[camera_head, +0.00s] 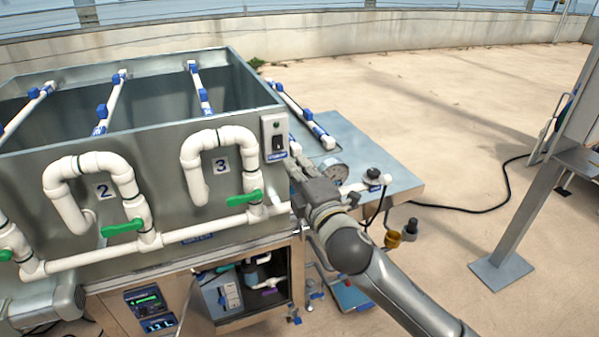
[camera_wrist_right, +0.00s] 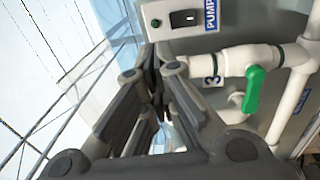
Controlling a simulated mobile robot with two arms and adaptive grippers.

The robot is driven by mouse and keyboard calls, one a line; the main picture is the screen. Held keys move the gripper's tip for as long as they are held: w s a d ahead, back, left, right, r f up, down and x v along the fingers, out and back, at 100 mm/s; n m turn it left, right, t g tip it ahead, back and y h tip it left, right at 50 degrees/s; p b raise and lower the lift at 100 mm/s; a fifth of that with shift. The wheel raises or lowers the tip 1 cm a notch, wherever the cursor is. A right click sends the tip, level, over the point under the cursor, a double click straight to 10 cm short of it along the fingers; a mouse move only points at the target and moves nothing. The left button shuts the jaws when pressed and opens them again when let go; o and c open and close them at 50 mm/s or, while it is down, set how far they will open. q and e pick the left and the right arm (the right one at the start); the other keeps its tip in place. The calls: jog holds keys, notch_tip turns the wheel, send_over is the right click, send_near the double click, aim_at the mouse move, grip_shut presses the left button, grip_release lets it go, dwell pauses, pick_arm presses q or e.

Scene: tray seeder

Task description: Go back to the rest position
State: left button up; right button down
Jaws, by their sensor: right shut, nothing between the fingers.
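My right gripper (camera_head: 298,165) is at the right end of the steel tank's front, just below and beside the pump switch box (camera_head: 274,136). In the right wrist view the gripper (camera_wrist_right: 158,62) has its fingertips together with nothing between them. The switch box (camera_wrist_right: 187,19), with its dark rocker switch and green light, lies just beyond the fingertips. I cannot tell whether they touch it. My left gripper is not in view.
White pipes with green-handled valves (camera_head: 244,199) run along the steel tank (camera_head: 150,170). A pressure gauge (camera_head: 334,170) and a black knob (camera_head: 373,174) stand on the steel table (camera_head: 405,180) close to my right arm. A steel post (camera_head: 530,215) stands at right. Open floor lies between.

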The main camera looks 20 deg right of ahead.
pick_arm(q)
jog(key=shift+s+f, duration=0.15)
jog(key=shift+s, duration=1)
pick_arm(e)
jog(key=shift+s, duration=0.35)
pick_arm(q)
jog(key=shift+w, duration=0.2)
